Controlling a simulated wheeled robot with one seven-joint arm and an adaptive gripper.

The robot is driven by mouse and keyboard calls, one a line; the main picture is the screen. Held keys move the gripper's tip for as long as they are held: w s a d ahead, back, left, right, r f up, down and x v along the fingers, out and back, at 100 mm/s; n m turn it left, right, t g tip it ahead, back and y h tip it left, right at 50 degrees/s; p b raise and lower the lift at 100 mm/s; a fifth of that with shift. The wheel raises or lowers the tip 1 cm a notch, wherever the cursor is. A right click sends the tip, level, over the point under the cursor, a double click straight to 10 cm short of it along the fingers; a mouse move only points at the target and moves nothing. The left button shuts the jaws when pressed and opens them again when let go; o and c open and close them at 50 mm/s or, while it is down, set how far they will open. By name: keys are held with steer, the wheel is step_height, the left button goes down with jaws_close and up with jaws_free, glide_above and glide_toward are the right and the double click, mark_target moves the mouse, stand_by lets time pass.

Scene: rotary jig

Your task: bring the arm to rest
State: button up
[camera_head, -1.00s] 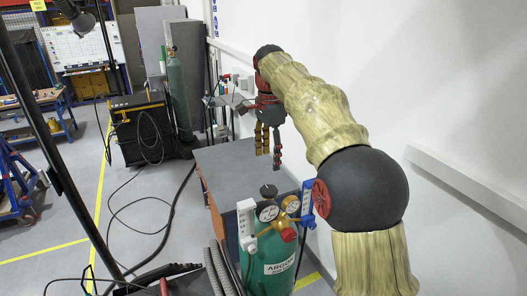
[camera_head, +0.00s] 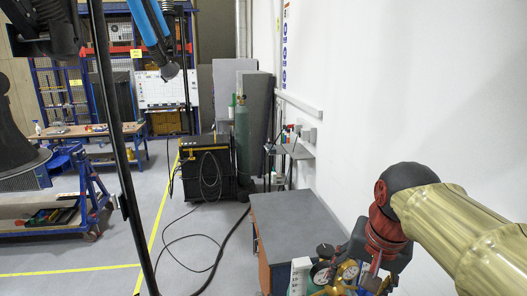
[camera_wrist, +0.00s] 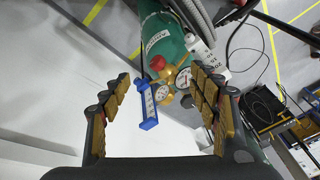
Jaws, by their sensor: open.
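My gripper (camera_wrist: 160,76) is open and empty in the wrist view, its two tan-padded fingers spread wide apart. A green argon cylinder (camera_wrist: 161,36) with a brass regulator (camera_wrist: 169,78) and a blue flowmeter (camera_wrist: 148,106) shows beyond and between the fingers. I see no finger closed on them, but the depth between is hard to judge. In the head view my arm comes in from the right edge, and its end points down over the regulator (camera_head: 346,272) at the bottom. My fingertips are not clear there.
A grey-topped cabinet (camera_head: 290,222) stands left of my arm, with a white wall (camera_head: 400,90) on the right. A black welding unit (camera_head: 207,172) and a tall green cylinder (camera_head: 243,140) stand farther back. Cables cross the floor; open floor lies left of the cabinet.

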steer(key=s+f+n+t, duration=0.2)
steer(key=s+f+n, duration=0.3)
steer(key=s+f, duration=0.65)
step_height(320, 180, down, 32)
steer(key=s+b, duration=0.1)
steer(key=b, duration=3.2)
steer(key=shift+n+b, duration=0.3)
steer(key=shift+b, duration=0.1)
